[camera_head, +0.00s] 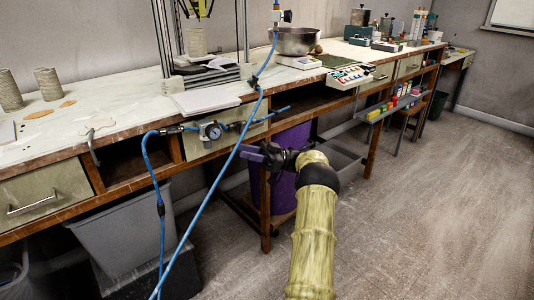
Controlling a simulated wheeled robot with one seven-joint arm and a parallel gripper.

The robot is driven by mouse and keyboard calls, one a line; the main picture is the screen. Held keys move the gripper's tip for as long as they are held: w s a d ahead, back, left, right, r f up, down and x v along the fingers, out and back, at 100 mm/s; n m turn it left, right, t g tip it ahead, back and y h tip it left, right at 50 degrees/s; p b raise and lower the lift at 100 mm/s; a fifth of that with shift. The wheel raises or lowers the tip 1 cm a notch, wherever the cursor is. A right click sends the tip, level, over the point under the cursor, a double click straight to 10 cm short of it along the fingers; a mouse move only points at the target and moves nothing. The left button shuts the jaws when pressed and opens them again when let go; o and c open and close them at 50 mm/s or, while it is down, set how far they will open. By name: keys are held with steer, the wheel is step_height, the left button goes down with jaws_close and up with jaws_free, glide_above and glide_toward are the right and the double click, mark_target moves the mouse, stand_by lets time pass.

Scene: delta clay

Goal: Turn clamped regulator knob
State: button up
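The regulator (210,131), with a round white-faced gauge, sits at the front edge of the workbench, on blue air lines. Silver and dark fittings join it on its left. I cannot clearly make out its knob at this size. My arm reaches in from the bottom, and my dark gripper (258,154) is to the right of the regulator and slightly lower in the picture, apart from it. Whether its fingers are open or shut is unclear. A blue hose (233,152) crosses the picture between the regulator and my gripper.
The long workbench (110,90) runs along the wall, with drawers and open shelves below. A grey bin (125,232) and a purple bin (288,140) stand under it. A blue hose (160,205) hangs in front. The floor (430,190) on the right is clear.

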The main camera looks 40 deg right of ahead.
steer(key=v, duration=0.7)
steer(key=shift+p, duration=0.35)
